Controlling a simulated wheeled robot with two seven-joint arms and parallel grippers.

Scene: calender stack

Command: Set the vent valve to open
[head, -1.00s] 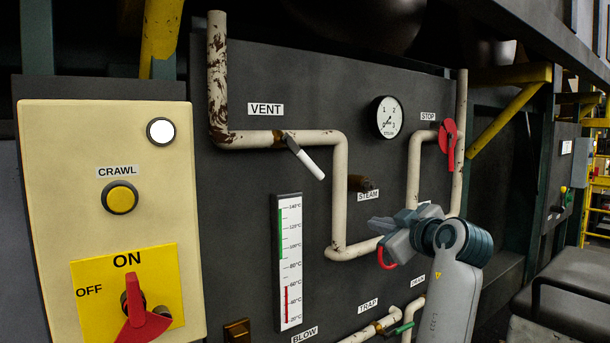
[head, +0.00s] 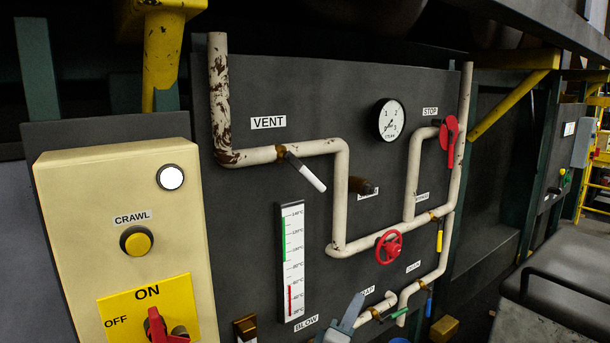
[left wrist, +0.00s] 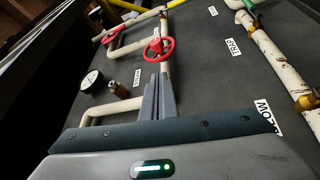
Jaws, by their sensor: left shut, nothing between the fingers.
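The vent valve (head: 305,172) is a white-tipped lever on a brass body, on the beige pipe below the VENT label (head: 268,122) in the head view. Its lever slants down to the right, across the line of the pipe. My left gripper (head: 354,306) is at the bottom of the head view, well below the valve and not touching it. Its shut, empty fingers also show in the left wrist view (left wrist: 158,97). I cannot make out the vent valve in the left wrist view. My right gripper is not in view.
A red handwheel (head: 389,247), a red STOP lever (head: 449,133) and a gauge (head: 390,120) are on the panel to the right. A thermometer strip (head: 291,262) is below the valve. A cream switch box (head: 125,205) juts out at the left.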

